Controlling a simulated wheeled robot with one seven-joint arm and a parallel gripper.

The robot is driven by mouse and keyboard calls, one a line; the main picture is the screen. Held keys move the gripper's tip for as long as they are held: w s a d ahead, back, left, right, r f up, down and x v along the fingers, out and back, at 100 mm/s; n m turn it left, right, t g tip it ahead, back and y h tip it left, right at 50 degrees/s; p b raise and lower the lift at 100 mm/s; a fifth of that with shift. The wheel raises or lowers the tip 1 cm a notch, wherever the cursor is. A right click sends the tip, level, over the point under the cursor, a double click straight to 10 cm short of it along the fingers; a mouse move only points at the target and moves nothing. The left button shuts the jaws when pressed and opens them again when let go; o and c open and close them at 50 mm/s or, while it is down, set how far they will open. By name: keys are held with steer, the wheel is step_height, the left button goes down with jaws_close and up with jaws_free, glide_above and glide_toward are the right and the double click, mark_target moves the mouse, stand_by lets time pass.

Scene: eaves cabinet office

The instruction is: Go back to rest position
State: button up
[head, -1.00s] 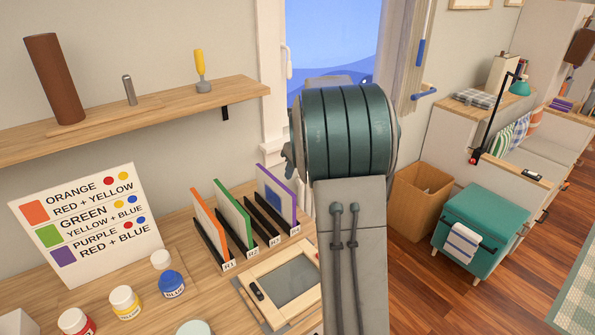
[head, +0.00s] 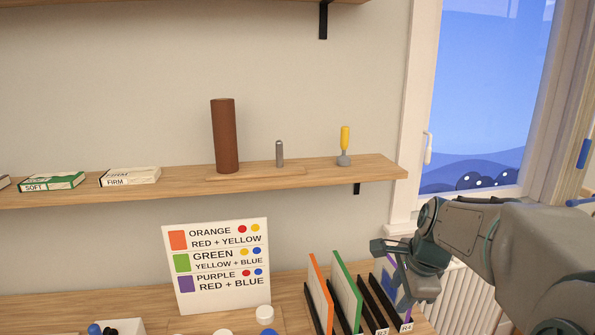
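My arm reaches in from the right edge of the head view, in front of the window. The dark teal end of it, with my gripper (head: 396,262), is just over the right end of the panel rack. It overlaps the purple-edged panel (head: 388,277) in the picture. The fingers are small and seen from the side, so I cannot tell whether they are open or shut. I see nothing clearly held.
A rack holds an orange-edged panel (head: 319,293) and a green-edged panel (head: 346,291). A colour-mixing sign (head: 217,300) stands left of it. The shelf (head: 70,197) above bears a brown cylinder (head: 225,136), a metal pin (head: 280,154), a yellow-handled tool (head: 345,142) and boxes.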

steer(key=s+a+f+n, duration=0.1)
steer(key=s+a+n, duration=0.2)
steer(key=s+n, duration=0.5)
steer(key=s+a+f+n+h, duration=0.1)
steer(key=s+a+f+n, duration=0.1)
steer(key=s+n, duration=0.7)
steer(key=shift+s+a+n+g, duration=0.15)
steer(key=shift+a+n+g, duration=0.2)
steer(key=shift+n, duration=0.25)
steer(key=shift+f, duration=0.1)
